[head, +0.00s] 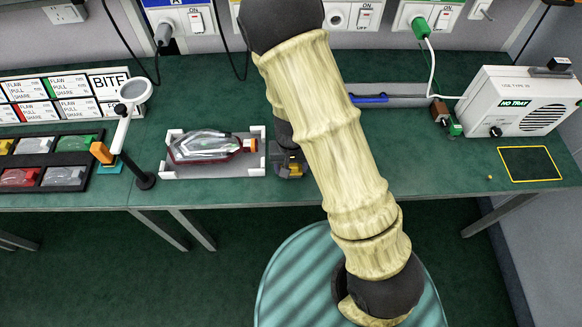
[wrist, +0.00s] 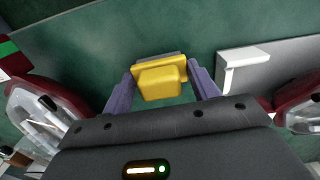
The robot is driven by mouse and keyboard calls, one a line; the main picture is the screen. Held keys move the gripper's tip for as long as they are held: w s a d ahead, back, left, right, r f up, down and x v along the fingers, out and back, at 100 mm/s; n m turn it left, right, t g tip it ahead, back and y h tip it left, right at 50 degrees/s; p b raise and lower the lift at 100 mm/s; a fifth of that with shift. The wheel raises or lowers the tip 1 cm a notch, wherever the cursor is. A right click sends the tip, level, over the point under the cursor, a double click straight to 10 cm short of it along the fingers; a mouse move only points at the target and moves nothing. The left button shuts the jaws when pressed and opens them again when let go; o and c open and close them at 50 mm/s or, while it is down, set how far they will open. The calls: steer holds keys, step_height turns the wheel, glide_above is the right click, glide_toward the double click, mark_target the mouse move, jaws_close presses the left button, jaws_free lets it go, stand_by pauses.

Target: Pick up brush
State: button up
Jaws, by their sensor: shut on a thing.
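A small yellow block with a grey edge, by its look the brush, sits between the two purple fingers of my gripper (wrist: 162,85) in the wrist view. The brush (wrist: 160,78) is gripped from both sides. In the head view, my gripper (head: 290,165) is beside the right end of the white tray, mostly hidden under my own arm. A little yellow of the brush shows there. I cannot tell whether the brush touches the green bench or is just above it.
The white tray (head: 215,172) holds a red and clear tail lamp (head: 205,148). A magnifier stand (head: 143,180) and a black rack of lamps (head: 50,180) stand left. A blue tool (head: 370,98) lies behind my arm. A white speaker box (head: 515,100) stands right.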

steer(key=shift+r, duration=0.15)
step_height(320, 180, up, 10)
steer(key=p, duration=0.3)
stand_by(0.4)
steer(key=shift+o, duration=1.3)
steer(key=shift+c, duration=0.9)
steer(key=shift+w+f, duration=0.1)
steer(key=shift+f, duration=0.1)
